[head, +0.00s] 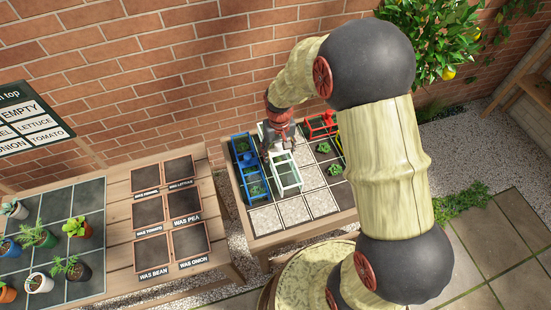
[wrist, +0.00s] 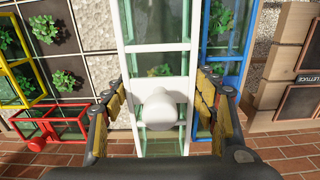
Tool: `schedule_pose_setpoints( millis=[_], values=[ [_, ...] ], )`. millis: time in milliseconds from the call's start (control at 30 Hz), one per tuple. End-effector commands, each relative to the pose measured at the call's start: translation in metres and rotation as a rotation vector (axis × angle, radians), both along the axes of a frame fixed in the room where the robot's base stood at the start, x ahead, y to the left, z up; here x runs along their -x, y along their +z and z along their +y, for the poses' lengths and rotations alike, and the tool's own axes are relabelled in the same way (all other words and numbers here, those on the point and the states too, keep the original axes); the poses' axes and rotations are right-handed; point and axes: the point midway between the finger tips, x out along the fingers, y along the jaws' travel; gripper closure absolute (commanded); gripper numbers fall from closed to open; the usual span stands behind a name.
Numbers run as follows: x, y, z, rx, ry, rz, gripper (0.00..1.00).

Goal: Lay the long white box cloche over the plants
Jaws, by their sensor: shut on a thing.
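The long white box cloche (wrist: 160,47) has clear panes, a white frame and a round white knob (wrist: 158,107). In the wrist view it runs up the middle of the picture, and a green plant shows blurred through its pane. My gripper (wrist: 166,88) is shut on the knob, one finger on each side. In the head view the white cloche (head: 286,173) is below my gripper (head: 279,148), over the planting bed (head: 264,219). Whether its lower edge touches the bed I cannot tell. Small green plants (head: 323,147) stand in open cells to its right.
A long blue cloche (head: 243,154) stands close on the left. A red cloche (head: 321,124) and a yellow one (wrist: 22,78) are on the other side. The wooden table (head: 121,231) holds dark labelled squares. A brick wall (head: 150,85) rises behind.

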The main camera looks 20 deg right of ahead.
Motion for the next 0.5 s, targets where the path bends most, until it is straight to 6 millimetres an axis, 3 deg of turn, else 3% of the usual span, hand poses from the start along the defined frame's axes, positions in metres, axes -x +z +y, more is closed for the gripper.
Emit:
schedule_pose_setpoints(
  millis=[33,133,500],
  values=[
    [-0.006,-0.014,0.0,0.0,0.0,0.006,0.76],
    [-0.019,-0.029,0.0,0.0,0.0,0.004,0.76],
    [-0.038,-0.053,-0.001,0.0,0.0,0.004,0.76]
  ],
)
